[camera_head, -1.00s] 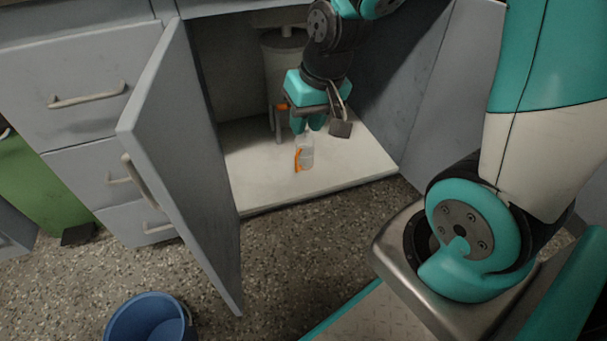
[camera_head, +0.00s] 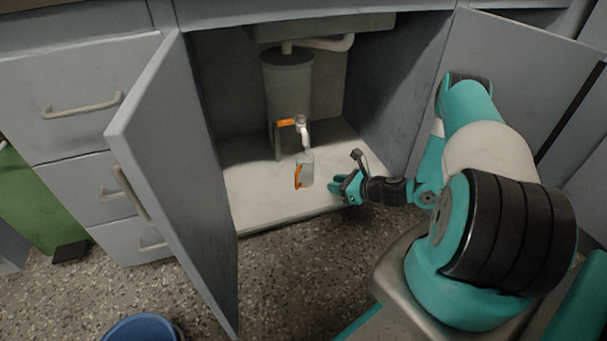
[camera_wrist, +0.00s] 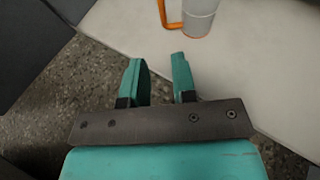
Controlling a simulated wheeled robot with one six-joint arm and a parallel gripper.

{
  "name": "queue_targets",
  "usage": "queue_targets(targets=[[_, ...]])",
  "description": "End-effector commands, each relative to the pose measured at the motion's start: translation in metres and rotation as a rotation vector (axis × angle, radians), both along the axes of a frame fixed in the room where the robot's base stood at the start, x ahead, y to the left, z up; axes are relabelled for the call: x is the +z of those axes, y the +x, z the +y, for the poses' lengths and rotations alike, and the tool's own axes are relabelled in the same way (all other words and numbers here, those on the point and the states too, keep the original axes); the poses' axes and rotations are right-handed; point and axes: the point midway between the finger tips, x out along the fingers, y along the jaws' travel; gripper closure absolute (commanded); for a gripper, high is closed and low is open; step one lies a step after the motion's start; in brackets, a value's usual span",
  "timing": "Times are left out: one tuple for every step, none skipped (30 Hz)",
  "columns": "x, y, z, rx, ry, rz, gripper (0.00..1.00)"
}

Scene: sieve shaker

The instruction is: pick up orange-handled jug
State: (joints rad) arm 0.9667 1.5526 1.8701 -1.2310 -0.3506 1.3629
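The orange-handled jug (camera_head: 307,172) is a small clear vessel with an orange handle on its left side. It stands upright on the white cabinet floor, below the tap of a grey tank. In the wrist view the jug (camera_wrist: 201,18) shows at the top edge, its upper part cut off, with its orange handle to the left. My gripper (camera_head: 337,186) is to the right of the jug, near the front edge of the cabinet floor, apart from it. In the wrist view my gripper (camera_wrist: 157,70) is open, with nothing between its two teal fingers.
The grey tank (camera_head: 287,85) on legs stands behind the jug, with an orange tap lever (camera_head: 286,122). An open cabinet door (camera_head: 180,170) is at left, another at right. A blue bucket (camera_head: 143,328) is on the floor. The white cabinet floor (camera_head: 262,205) left of the jug is clear.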

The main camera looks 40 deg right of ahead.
Motion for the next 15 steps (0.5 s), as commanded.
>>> queue_targets(targets=[[-0.005, -0.001, -0.002, -0.025, 0.023, 0.000, 0.74], [-0.008, 0.000, -0.002, -0.036, 0.034, -0.001, 0.74], [-0.011, 0.003, -0.002, -0.043, 0.040, -0.003, 0.74], [-0.013, 0.007, -0.001, -0.045, 0.044, -0.003, 0.74], [-0.016, 0.011, 0.001, -0.045, 0.045, -0.003, 0.74], [-0.020, 0.018, 0.004, -0.042, 0.043, -0.004, 0.74], [-0.023, 0.024, 0.006, -0.042, 0.041, -0.005, 0.74], [-0.027, 0.030, 0.008, -0.040, 0.042, -0.003, 0.74], [-0.030, 0.039, 0.011, -0.040, 0.040, -0.005, 0.74], [-0.033, 0.045, 0.013, -0.039, 0.040, -0.006, 0.74], [-0.036, 0.051, 0.015, -0.039, 0.040, -0.005, 0.74], [-0.040, 0.059, 0.018, -0.039, 0.040, -0.005, 0.74], [-0.042, 0.065, 0.020, -0.039, 0.040, -0.005, 0.74], [-0.044, 0.071, 0.021, -0.039, 0.040, -0.005, 0.74], [-0.047, 0.078, 0.024, -0.039, 0.040, -0.005, 0.74]])
